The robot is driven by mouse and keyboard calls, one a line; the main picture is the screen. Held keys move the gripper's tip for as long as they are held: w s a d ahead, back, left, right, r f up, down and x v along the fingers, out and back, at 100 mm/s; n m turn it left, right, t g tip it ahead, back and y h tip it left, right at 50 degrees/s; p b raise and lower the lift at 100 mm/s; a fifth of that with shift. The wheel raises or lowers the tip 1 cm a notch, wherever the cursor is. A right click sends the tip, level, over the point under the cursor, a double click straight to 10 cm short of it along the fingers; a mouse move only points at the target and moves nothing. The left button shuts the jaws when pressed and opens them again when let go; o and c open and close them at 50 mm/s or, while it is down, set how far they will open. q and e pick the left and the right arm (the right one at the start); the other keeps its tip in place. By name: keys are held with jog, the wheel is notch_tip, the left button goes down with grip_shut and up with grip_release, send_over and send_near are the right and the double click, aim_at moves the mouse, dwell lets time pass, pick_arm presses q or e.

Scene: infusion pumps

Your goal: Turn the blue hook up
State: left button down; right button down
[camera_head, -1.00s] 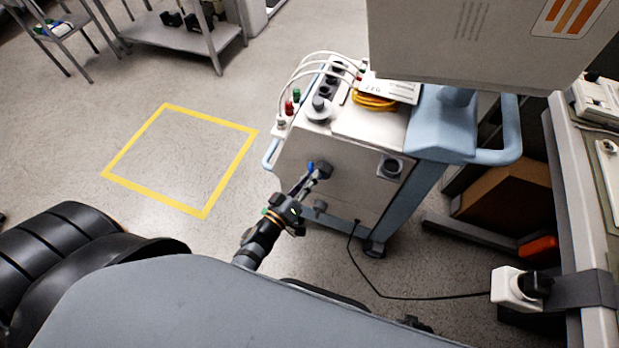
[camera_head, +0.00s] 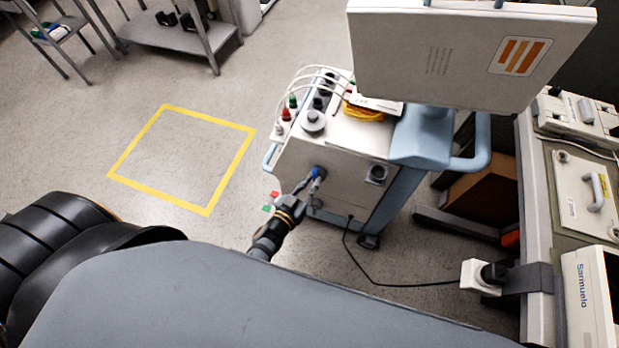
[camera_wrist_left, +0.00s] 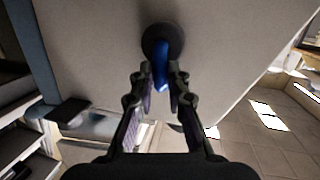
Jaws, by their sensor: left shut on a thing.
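The blue hook (camera_head: 315,172) is on the side panel of the wheeled medical cart (camera_head: 338,178). In the left wrist view the blue hook (camera_wrist_left: 160,66) comes out of a dark round mount (camera_wrist_left: 162,42) and points down in the picture. My left gripper (camera_head: 308,185) reaches it from below left. In the left wrist view the left gripper's fingertips (camera_wrist_left: 160,80) are on both sides of the hook and shut on it. The fingers partly hide its lower end. My right gripper is not in view.
A monitor (camera_head: 465,60) stands over the cart. A black cable (camera_head: 385,283) runs along the floor to a white plug (camera_head: 480,277). A bench with devices (camera_head: 590,190) is at the right. The floor inside the yellow square (camera_head: 185,160) is clear.

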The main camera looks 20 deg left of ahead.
pick_arm(q)
jog(key=shift+d+m, duration=0.15)
jog(key=shift+m, duration=0.25)
jog(key=shift+p, duration=0.3)
jog(key=c, duration=1.3)
grip_release()
jog(key=shift+s, duration=0.1)
jog(key=v, duration=1.2)
jog(key=shift+d+r, duration=0.1)
jog(key=shift+r, duration=0.05)
